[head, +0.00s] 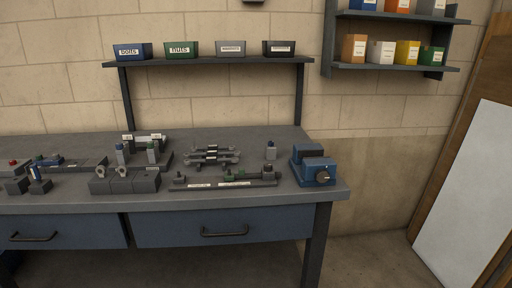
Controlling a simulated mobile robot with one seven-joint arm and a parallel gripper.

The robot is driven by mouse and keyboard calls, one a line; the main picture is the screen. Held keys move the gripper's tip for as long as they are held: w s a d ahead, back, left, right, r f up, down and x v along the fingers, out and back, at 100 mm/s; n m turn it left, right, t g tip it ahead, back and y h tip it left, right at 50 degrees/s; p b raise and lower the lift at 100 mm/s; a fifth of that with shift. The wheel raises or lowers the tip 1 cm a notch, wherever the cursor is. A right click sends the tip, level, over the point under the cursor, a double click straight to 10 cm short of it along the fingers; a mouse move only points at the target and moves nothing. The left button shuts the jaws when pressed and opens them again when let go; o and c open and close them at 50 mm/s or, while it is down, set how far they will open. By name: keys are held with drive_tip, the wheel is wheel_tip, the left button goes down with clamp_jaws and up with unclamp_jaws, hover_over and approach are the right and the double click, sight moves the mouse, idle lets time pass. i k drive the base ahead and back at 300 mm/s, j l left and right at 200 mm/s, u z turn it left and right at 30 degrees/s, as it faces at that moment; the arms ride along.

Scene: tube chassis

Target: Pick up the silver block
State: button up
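Another greyish upright block (152,152) stands among the fixtures on the left half of the bench. My gripper is not in view.
A long dark fixture (222,182) lies along the front of the bench, with stacked grey clamps (211,155) behind it. Dark grey blocks (125,181) stand farther left. A shelf (210,61) with labelled bins rises at the back. Drawers (215,228) are below.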

sight(270, 151)
drive_tip(key=i+l+z, duration=0.2)
drive_tip(key=i+l, duration=0.55)
drive_tip(key=i+l+z, duration=0.15)
drive_tip(key=i+l, duration=0.45)
drive_tip(key=i, duration=0.5)
